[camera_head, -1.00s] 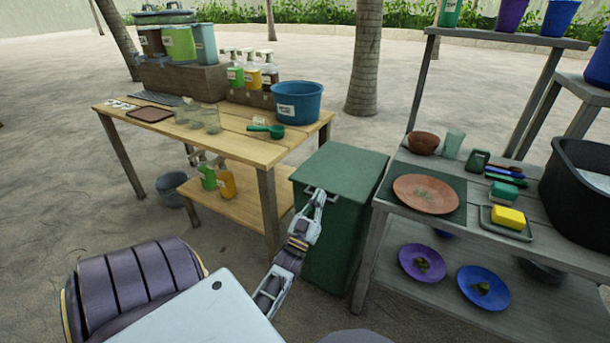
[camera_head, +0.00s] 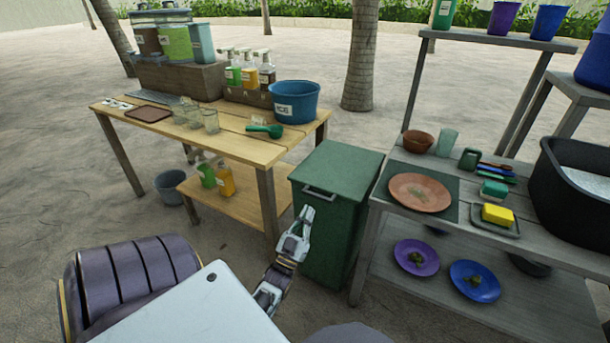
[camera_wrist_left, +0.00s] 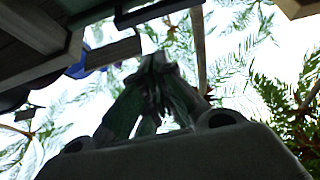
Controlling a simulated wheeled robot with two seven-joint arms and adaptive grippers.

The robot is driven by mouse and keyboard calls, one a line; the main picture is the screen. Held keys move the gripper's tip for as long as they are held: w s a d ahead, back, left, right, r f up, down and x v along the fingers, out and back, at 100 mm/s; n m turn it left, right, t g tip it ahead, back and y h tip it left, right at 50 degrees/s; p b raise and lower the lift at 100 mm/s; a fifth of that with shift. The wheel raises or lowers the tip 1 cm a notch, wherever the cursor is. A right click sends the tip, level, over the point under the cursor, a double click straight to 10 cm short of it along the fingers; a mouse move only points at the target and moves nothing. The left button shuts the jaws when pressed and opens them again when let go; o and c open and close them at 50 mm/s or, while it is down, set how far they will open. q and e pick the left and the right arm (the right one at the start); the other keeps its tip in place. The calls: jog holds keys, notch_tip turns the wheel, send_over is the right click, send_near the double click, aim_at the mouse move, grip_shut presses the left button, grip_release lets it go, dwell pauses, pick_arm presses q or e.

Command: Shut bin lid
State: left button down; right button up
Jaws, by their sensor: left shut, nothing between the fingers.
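The green bin (camera_head: 332,225) stands on the sand between the wooden table and the grey bench. Its lid (camera_head: 340,163) lies flat over the top and looks closed, with a grey handle (camera_head: 319,194) at the front edge. My left gripper (camera_head: 306,212) is just in front of the bin, a little below the handle and apart from it. Its fingers are together and empty; in the left wrist view the fingers (camera_wrist_left: 158,65) point up toward foliage and dark beams. My right gripper is not in view.
The wooden table (camera_head: 240,145) at left holds a blue bucket (camera_head: 296,101), bottles and a green scoop (camera_head: 265,130). The grey bench (camera_head: 385,220) stands close on the bin's right, with plates below. Open sand lies in front of the table.

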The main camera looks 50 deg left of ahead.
pick_arm(q)
jog(key=shift+v, duration=1)
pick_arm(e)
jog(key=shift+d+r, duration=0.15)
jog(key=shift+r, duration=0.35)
pick_arm(q)
jog(key=shift+w+f, duration=0.1)
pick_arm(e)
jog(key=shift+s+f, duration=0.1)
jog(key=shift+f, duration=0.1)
